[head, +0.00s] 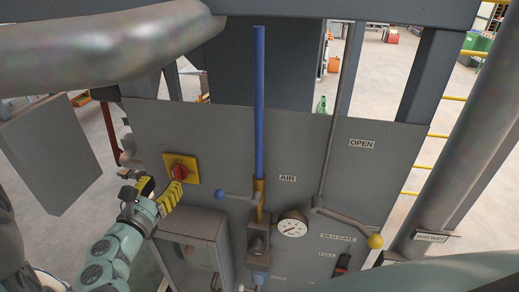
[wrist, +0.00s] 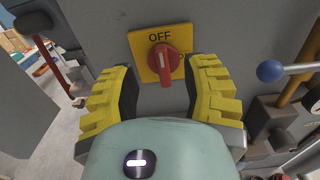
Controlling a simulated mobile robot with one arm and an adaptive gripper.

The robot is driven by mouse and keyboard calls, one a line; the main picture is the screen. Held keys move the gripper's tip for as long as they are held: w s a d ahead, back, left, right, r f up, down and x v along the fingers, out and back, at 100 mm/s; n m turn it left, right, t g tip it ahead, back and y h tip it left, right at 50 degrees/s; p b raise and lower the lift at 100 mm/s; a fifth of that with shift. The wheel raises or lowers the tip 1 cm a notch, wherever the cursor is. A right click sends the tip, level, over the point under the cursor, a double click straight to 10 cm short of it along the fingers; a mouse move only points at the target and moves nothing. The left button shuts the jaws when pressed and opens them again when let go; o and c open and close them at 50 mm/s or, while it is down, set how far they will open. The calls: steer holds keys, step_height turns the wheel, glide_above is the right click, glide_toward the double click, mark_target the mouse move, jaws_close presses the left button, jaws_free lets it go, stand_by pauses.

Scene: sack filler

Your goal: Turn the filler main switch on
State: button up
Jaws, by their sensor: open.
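The main switch is a red rotary knob (wrist: 164,60) on a yellow plate (wrist: 142,71) fixed to the grey panel. The red knob (head: 179,171) also shows in the head view, left on the panel. My gripper (wrist: 162,84) is open, with its yellow ridged fingers on either side of and below the knob, apart from it. In the head view my gripper (head: 160,190) is just below left of the plate.
A blue-handled air valve (head: 237,195) sits right of the switch, with a blue pipe (head: 259,100) above it. A pressure gauge (head: 292,224) and a yellow-knobbed lever (head: 350,228) are further right. A grey box (head: 190,240) juts out below the switch.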

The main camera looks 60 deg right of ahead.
mark_target(172, 172)
steer(key=shift+p+x, duration=1.15)
steer(key=shift+x, duration=2)
steer(key=shift+s, duration=0.1)
jaws_close()
